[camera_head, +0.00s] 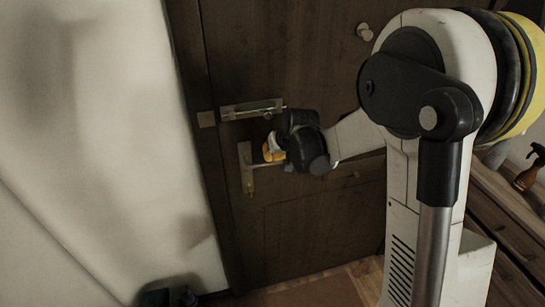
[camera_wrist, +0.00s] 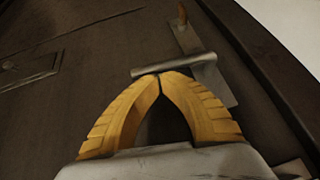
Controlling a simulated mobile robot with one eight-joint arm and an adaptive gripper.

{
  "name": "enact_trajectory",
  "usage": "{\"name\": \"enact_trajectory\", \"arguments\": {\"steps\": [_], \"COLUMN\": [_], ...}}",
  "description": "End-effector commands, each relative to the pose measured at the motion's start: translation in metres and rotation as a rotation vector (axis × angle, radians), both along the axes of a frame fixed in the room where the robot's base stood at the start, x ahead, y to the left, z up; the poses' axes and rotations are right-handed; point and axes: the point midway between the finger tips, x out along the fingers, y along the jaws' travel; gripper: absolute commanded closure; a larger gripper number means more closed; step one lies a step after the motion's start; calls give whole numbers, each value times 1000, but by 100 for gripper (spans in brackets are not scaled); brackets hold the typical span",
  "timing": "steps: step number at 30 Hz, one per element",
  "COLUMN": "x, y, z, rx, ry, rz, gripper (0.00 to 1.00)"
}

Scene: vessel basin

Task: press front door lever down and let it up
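The front door lever (camera_head: 262,165) is a thin metal bar standing out to the right from an upright metal plate (camera_head: 246,178) on the dark wooden door (camera_head: 300,235). In the head view my gripper (camera_head: 271,152) is at the lever, its yellow fingers just above the bar; my dark wrist hides the lever's right end. In the wrist view my gripper (camera_wrist: 160,76) has both yellow fingertips together, with nothing seen between them. The lever (camera_wrist: 173,66) lies across right at the tips. The bar looks about level in the head view. Whether the tips touch it is unclear.
A metal slide bolt (camera_head: 252,109) is just above the lever. A round knob (camera_head: 365,32) sits higher on the door. A pale wall (camera_head: 110,150) is to the left. A wooden cabinet (camera_head: 500,225) with a spray bottle (camera_head: 530,172) stands at the right.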

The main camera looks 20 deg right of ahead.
Motion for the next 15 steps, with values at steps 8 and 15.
{"name": "enact_trajectory", "arguments": {"steps": [8, 15], "x": [0, 0], "y": [-4, -5], "z": [-13, -28], "rx": [115, 275], "ry": [1, 0], "rz": [-4, -3], "gripper": [100, 100]}}
